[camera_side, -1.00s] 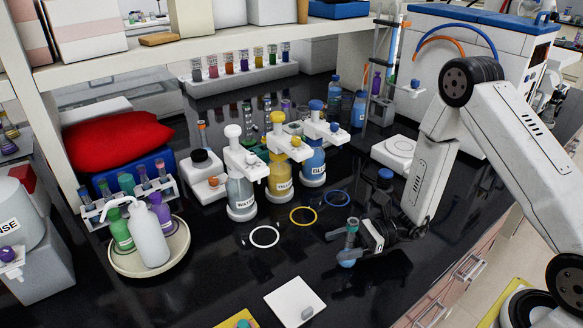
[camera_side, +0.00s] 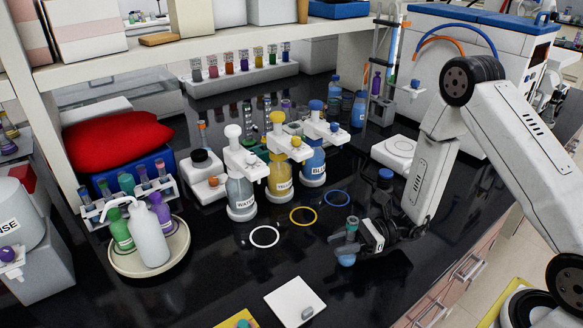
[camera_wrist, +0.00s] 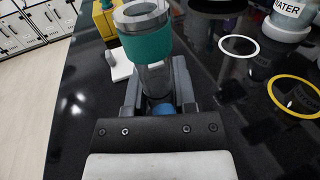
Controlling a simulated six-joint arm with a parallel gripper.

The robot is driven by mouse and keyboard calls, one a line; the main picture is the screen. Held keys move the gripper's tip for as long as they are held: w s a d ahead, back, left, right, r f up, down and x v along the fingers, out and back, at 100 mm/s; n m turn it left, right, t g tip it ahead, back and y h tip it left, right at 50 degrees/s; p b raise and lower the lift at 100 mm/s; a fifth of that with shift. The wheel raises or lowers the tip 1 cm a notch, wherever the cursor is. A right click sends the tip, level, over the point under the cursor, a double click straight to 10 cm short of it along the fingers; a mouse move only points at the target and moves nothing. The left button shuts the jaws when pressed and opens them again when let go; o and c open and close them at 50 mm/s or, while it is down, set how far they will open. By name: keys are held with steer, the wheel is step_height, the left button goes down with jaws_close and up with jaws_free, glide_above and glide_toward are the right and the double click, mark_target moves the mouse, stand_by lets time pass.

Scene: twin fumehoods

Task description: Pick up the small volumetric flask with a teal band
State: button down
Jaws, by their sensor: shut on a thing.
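The small volumetric flask with a teal band shows in the side view (camera_side: 351,228), upright at the right of the black bench, with blue liquid in its bulb (camera_side: 346,259). In the wrist view its teal band (camera_wrist: 147,44) is near the top of the clear neck, below a grey rim. My gripper (camera_side: 362,241) comes from the right, low over the bench, and is shut on the flask's neck. In the wrist view the jaws (camera_wrist: 158,88) lie on both sides of the neck, and part of the bulb is hidden. I cannot tell whether the base touches the bench.
White (camera_side: 264,237), yellow (camera_side: 303,215) and blue (camera_side: 337,198) rings lie left of and behind the flask. Labelled bottles (camera_side: 280,180) stand behind them under dispensers. A white plate (camera_side: 294,301) with a grey piece lies in front. A balance-like white device (camera_side: 396,152) stands behind my arm.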

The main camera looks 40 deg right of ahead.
step_height(320, 180, up, 10)
stand_by(0.8)
steer(key=shift+f, duration=0.1)
stand_by(0.5)
